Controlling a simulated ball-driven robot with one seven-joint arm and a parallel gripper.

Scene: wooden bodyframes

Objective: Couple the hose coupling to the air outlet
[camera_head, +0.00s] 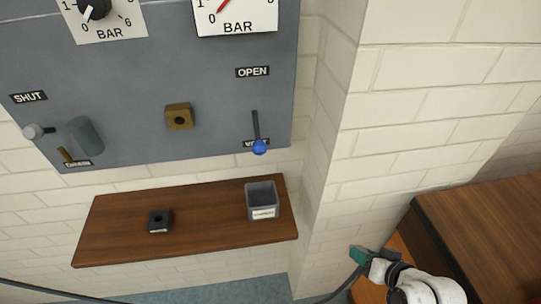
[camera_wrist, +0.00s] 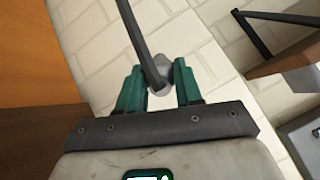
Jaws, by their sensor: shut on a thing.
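My gripper (camera_head: 359,256) is low at the right in the head view, in front of the white brick wall. In the wrist view its green fingers (camera_wrist: 159,78) are shut on a grey hose coupling (camera_wrist: 160,84). A dark hose (camera_wrist: 140,35) runs away from it; in the head view the hose (camera_head: 343,286) hangs below the gripper. The coupling is hardly visible in the head view. The air outlet seems to be the square brass fitting with a dark hole (camera_head: 179,117) on the grey panel (camera_head: 215,85). My gripper is well to its right and lower.
Below the panel, a wooden shelf (camera_head: 200,225) carries a black block (camera_head: 160,220) and a grey bin (camera_head: 262,200). A wall corner lies between panel and gripper; a wooden cabinet (camera_head: 490,230) is at right.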

